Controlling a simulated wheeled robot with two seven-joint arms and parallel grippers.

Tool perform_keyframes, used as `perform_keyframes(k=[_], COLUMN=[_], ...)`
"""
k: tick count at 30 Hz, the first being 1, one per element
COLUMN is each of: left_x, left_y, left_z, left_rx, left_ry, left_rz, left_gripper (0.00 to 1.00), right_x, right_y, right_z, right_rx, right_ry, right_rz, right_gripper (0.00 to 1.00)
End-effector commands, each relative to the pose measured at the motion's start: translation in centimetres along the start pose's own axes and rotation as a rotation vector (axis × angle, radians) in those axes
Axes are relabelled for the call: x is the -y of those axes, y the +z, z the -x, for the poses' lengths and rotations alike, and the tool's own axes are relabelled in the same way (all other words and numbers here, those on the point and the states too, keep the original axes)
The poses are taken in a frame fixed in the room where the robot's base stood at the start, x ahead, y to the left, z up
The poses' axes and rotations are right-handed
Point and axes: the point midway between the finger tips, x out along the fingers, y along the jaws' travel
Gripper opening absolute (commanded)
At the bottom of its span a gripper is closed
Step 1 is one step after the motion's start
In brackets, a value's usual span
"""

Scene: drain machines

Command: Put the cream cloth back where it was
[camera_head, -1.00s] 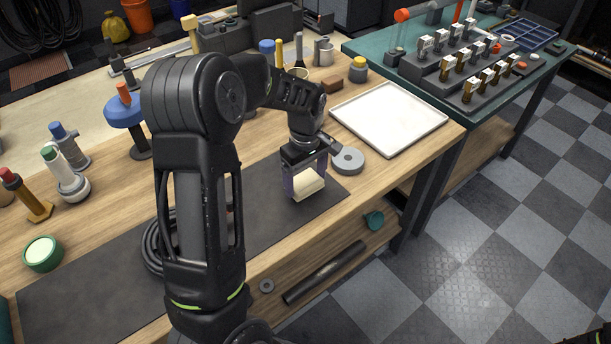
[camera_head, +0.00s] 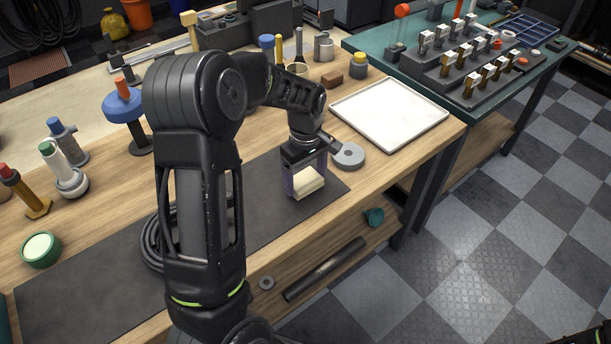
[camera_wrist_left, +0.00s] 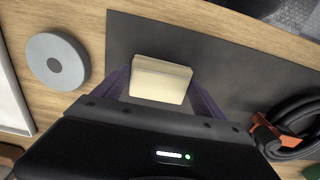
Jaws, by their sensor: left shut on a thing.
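The cream cloth (camera_head: 307,184) is a small folded block at the right end of the dark mat (camera_head: 270,222). My left gripper (camera_head: 304,180) points down over the mat and is shut on the cloth, with a finger on each side of it. In the left wrist view the cloth (camera_wrist_left: 160,80) sits between the two purple-grey fingers (camera_wrist_left: 160,90). I cannot tell whether the cloth touches the mat or is slightly above it.
A grey disc (camera_head: 347,156) lies just right of the gripper. A white tray (camera_head: 390,112) is beyond it. A black coiled cable (camera_head: 153,240) lies on the mat behind my arm. The mat's front left part is bare. The bench's front edge is close.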

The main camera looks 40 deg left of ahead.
Motion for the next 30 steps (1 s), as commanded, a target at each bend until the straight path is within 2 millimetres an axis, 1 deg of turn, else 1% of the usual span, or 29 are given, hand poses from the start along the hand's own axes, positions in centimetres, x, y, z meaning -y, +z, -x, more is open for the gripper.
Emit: perform_keyframes(k=[6, 7, 14, 23, 26, 30], left_x=[0.0, 0.0, 0.0, 0.0, -0.1, -0.1], left_y=[0.0, 0.0, 0.0, 0.0, 0.0, 0.0], left_z=[-0.5, -0.5, -0.5, -0.2, 0.5, 2.5], left_rx=[0.0, 0.0, 0.0, 0.0, -0.001, -0.001], left_ry=[0.0, 0.0, 0.0, 0.0, 0.002, 0.003], left_rz=[0.0, 0.0, 0.0, 0.0, 0.0, -0.001], left_gripper=[0.49, 0.82, 1.0, 1.0, 1.0, 1.0], right_x=[-0.1, -0.1, -0.1, -0.1, -0.2, -0.2], right_y=[0.0, 0.0, 0.0, 0.0, 0.0, 0.0], right_z=[-0.4, -0.3, -0.3, -0.3, -0.4, -0.6], right_rx=[0.0, 0.0, 0.0, -0.001, -0.001, -0.001], right_ry=[0.0, 0.0, 0.0, 0.0, 0.0, 0.0], right_rz=[0.0, 0.0, 0.0, 0.0, 0.0, 0.0], right_gripper=[0.0, 0.0, 0.0, 0.0, 0.0, 0.0])
